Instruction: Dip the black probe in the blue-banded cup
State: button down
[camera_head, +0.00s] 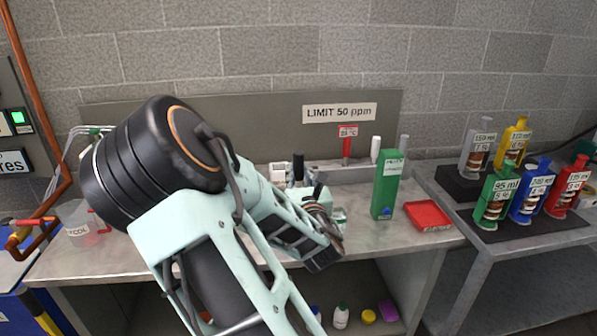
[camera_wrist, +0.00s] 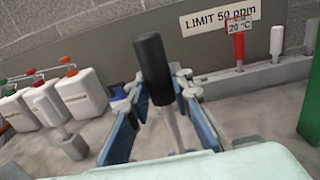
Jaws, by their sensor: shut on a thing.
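My gripper (camera_wrist: 160,100) is shut on the black probe (camera_wrist: 153,68), whose thick black handle stands upright and slightly tilted between the blue-padded fingers. Its thin pale shaft runs down between the fingers, and its lower end is hidden. In the head view the black handle (camera_head: 298,167) rises above my arm, in front of the grey back panel. My arm hides much of the bench's middle. I cannot make out a blue-banded cup in either view. A small clear vessel with a greenish look (camera_head: 339,216) shows partly beside my wrist.
A red probe (camera_head: 347,146) and a white probe (camera_head: 375,150) stand in the grey rack (camera_head: 346,171). A clear beaker (camera_head: 83,228) stands left. White bottles (camera_wrist: 80,95) show in the wrist view.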

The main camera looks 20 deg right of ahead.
jog(key=shift+f+b, duration=2.6)
jog(key=shift+f, duration=0.85)
jog(key=shift+f+b, duration=0.6)
jog(key=shift+f, duration=0.2)
jog(key=shift+r, duration=0.1)
notch_tip(320, 180, up, 10)
jog(key=p, duration=0.9)
dwell(0.6)
